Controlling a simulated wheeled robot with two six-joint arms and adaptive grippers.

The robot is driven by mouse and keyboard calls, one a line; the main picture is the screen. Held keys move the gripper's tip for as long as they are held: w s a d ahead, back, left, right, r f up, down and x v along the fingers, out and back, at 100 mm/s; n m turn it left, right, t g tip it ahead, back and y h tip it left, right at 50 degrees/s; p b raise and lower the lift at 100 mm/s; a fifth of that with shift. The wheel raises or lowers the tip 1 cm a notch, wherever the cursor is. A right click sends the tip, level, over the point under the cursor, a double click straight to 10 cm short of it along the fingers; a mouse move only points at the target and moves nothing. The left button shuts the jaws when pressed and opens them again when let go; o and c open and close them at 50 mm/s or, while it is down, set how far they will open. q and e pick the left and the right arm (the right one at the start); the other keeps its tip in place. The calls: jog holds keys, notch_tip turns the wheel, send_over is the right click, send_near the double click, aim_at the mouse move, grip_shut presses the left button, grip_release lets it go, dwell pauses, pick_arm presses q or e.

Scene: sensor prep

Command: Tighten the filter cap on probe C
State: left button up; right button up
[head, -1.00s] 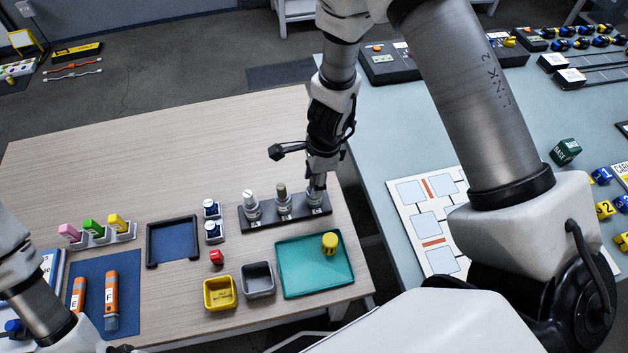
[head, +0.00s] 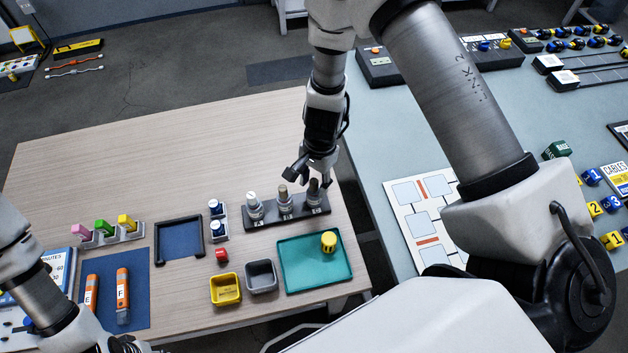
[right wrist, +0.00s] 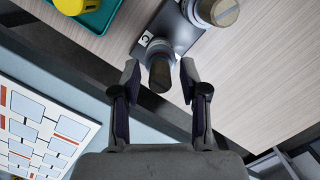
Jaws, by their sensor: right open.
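Three probes stand upright in a dark rack (head: 287,217). Probe C (head: 316,199) is at the right end and has a dark cap. The middle probe (head: 284,203) has a brownish cap and the left probe (head: 254,205) a pale one. My right gripper (head: 318,182) is open at the top of probe C. In the right wrist view its fingers (right wrist: 160,80) lie on either side of the dark cap (right wrist: 160,74), with gaps showing. A "C" label (right wrist: 144,39) shows on the rack beside it. My left gripper (head: 125,345) is at the bottom edge, its fingers unclear.
A teal tray (head: 300,285) with a yellow cylinder (head: 329,242) lies in front of the rack. The wooden table (head: 150,165) is clear behind.

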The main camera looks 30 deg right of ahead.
jog(key=c, duration=0.7)
jog(key=shift+f, duration=0.1)
jog(key=shift+c, duration=0.2)
jog(key=shift+f+m+b, duration=0.1)
jog(key=shift+m+b, duration=0.35)
jog(key=shift+m, duration=0.15)
jog(key=m+b, duration=0.2)
jog(key=m, duration=0.1)
jog(key=shift+t, duration=0.4)
jog(key=m+b, duration=0.3)
jog(key=m, duration=0.2)
jog(key=shift+m+t, duration=0.3)
jog(key=shift+t, duration=0.1)
jog(key=m+b, duration=0.2)
jog(key=m, duration=0.2)
jog(key=m+b, duration=0.1)
jog(key=m, duration=0.2)
jog(key=shift+m+t+h, duration=0.3)
jog(key=shift+t+h, duration=0.1)
